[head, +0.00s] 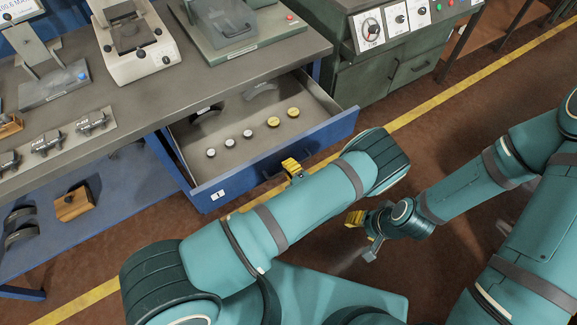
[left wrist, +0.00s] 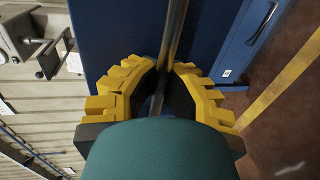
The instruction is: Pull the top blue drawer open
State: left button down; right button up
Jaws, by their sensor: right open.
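The top blue drawer (head: 333,136) is pulled out from the workbench at the centre of the head view, with its grey inside showing. My left gripper (head: 291,166) is at the drawer front, partly hidden behind my own arm. In the left wrist view, the yellow fingers of my left gripper (left wrist: 168,85) are closed around a grey bar handle (left wrist: 174,30) on a blue front. My right gripper (head: 363,232) is open and empty, apart from the drawer, above the floor.
Several small round parts (head: 248,133) and dark curved pieces lie in the drawer. The grey workbench top (head: 205,85) carries machines and fixtures. A green cabinet (head: 400,75) stands right of the drawer. Brown floor with a yellow line (head: 440,95) is clear to the right.

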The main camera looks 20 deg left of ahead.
aim_at(284, 149)
pick_arm(q)
jog(key=shift+w+r, duration=0.1)
jog(key=c, duration=1)
grip_release()
jog(key=shift+r, duration=0.1)
jog(key=o, duration=0.4)
notch_tip(284, 149, up, 7)
jog(key=shift+f, duration=0.1)
notch_tip(284, 149, up, 2)
jog(key=shift+r, duration=0.15)
jog(key=c, duration=0.4)
jog(key=shift+r, duration=0.4)
